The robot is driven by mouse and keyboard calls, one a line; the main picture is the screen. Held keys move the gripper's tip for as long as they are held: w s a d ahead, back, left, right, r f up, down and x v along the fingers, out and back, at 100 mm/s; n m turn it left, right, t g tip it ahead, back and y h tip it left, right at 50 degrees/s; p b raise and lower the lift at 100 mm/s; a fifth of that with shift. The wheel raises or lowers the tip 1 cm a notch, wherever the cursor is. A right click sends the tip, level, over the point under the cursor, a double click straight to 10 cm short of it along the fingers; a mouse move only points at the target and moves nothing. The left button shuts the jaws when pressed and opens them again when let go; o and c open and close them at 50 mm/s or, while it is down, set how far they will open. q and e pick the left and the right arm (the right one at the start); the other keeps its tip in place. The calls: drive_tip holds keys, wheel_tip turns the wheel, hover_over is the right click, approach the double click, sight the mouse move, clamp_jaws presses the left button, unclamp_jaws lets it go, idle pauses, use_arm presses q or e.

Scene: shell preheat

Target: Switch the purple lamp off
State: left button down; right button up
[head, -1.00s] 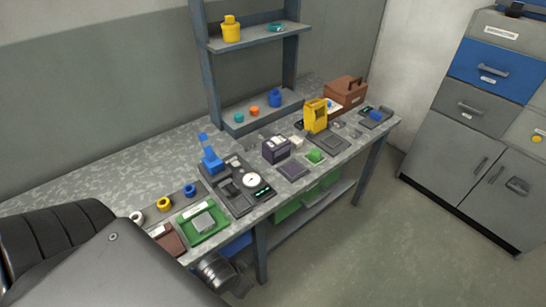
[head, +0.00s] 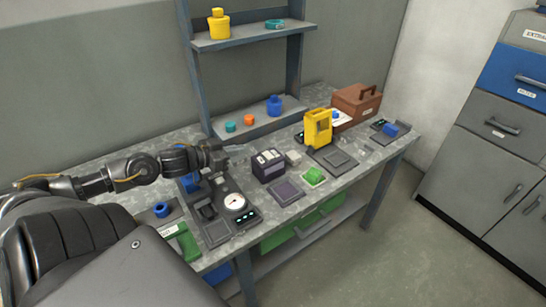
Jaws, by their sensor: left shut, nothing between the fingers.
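A dark purple box (head: 269,168) with pale patches on its top stands near the middle of the bench (head: 238,180). A flat purple pad (head: 286,192) lies in front of it. I cannot tell for sure which of these is the purple lamp, or whether it is lit. My left gripper (head: 238,150) reaches in from the left above the bench, its fingers shut and empty. Its tips are just to the left of the purple box and higher in the picture, seemingly apart from it. My right gripper is not in view.
A dark station with a round gauge (head: 234,202) lies below my left arm, and a blue thing behind it is partly hidden. A shelf rack (head: 260,121) rises behind.

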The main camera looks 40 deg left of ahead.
use_arm(q)
hover_over(264, 159)
drive_tip(key=shift+f+h, duration=0.3)
drive_tip(key=shift+f, duration=0.4)
wheel_tip(264, 159, down, 3)
drive_tip(key=shift+r, duration=0.2)
drive_tip(key=shift+f, duration=0.85)
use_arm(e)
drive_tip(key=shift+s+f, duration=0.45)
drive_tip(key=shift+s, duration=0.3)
use_arm(q)
drive_tip(key=shift+s, duration=0.1)
